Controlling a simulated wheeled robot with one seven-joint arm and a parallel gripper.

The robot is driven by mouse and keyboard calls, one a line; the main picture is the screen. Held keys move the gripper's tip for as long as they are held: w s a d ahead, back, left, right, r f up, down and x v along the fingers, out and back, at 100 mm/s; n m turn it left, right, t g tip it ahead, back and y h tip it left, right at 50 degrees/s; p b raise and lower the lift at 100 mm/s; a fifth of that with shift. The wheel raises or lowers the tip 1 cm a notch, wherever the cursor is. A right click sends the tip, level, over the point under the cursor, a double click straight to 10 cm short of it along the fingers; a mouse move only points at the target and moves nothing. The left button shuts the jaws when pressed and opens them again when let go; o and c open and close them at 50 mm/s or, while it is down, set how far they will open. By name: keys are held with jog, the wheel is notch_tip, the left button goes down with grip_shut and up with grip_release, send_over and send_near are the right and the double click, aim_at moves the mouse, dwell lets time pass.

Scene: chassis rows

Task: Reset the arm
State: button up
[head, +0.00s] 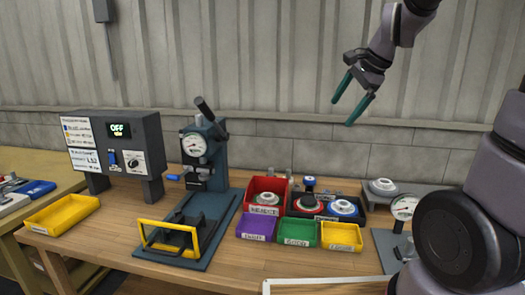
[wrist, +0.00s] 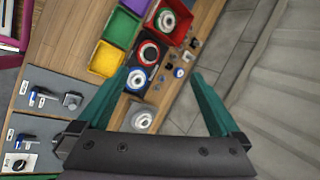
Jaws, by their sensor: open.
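My gripper (head: 350,97) hangs in the air above the back right of the workbench, in front of the corrugated wall. Its two green fingers are spread apart with nothing between them. The fingers touch nothing.
The wooden bench (head: 125,212) holds a press (head: 205,150) with a yellow guard, a control box (head: 117,145) reading OFF, and a yellow bin (head: 62,214). Red (head: 265,188), purple (head: 256,227), green (head: 297,231) and yellow (head: 341,236) bins stand right of the press. A dial gauge (head: 404,207) stands near my arm.

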jog(key=s+d+r+n+t, duration=0.1)
jog(key=s+r+n, duration=0.1)
jog(key=s+n, duration=0.3)
jog(key=s+d+r+n+t+h, duration=0.1)
jog(key=s+n, duration=0.4)
jog(key=s, duration=0.5)
jog(key=shift+s+d+r+h, duration=0.3)
jog(key=shift+s+d+r, duration=0.1)
jog(key=shift+r, duration=0.45)
